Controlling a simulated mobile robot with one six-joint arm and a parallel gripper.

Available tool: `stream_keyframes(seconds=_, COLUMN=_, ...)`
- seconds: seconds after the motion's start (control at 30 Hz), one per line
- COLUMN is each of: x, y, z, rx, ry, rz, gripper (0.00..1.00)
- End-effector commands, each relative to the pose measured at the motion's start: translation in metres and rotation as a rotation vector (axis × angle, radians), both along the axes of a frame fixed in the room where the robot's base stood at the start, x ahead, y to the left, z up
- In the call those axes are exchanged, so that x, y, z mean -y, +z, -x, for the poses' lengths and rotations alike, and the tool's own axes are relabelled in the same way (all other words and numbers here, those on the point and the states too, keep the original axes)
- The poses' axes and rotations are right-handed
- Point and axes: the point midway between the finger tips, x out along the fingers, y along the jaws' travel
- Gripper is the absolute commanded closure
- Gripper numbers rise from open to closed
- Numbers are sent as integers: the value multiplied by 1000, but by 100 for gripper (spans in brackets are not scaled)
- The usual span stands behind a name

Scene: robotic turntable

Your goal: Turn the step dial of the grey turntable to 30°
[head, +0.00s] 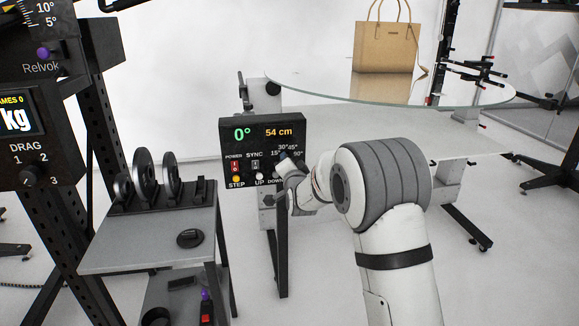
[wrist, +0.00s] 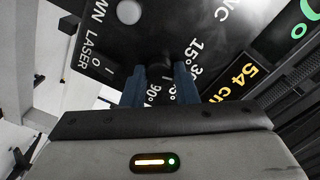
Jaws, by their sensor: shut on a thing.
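The turntable's black control panel (head: 235,140) hangs below the round glass turntable top (head: 330,89). Its display reads 0° and 54 cm. My gripper (head: 281,168) is at the panel's right side, over the area of the degree marks. In the wrist view my gripper (wrist: 160,88) has its two blue fingers shut on the dark step dial (wrist: 160,74), among marks including 15° and 90°. The fingers cover part of the marks. I cannot tell which mark the dial points at. In the head view the dial is hard to make out beside my gripper.
A tan bag (head: 388,48) stands on the glass top. A grey side table (head: 130,256) with dark discs in a rack is to the left. A black rack unit (head: 30,120) is at far left. Switches and buttons (head: 236,179) sit close beside my gripper on the panel.

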Motion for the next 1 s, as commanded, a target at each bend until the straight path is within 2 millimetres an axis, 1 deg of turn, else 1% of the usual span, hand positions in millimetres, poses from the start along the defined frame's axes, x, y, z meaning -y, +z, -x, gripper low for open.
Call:
stream_keyframes(seconds=0.33, x=1, y=1, z=-1, rx=1, ry=-2, rz=-2, gripper=96)
stream_keyframes(seconds=0.37, x=1, y=1, z=-1, rx=1, ry=-2, rz=-2, gripper=71)
stream_keyframes(seconds=0.6, x=1, y=0, z=0, rx=0, ry=-1, rz=-2, gripper=52)
stream_keyframes(seconds=0.87, x=1, y=1, z=1, rx=0, ry=0, rz=-1, gripper=52)
stream_keyframes(seconds=1.0, x=4, y=1, z=14, rx=-2, ry=0, rz=-1, gripper=52)
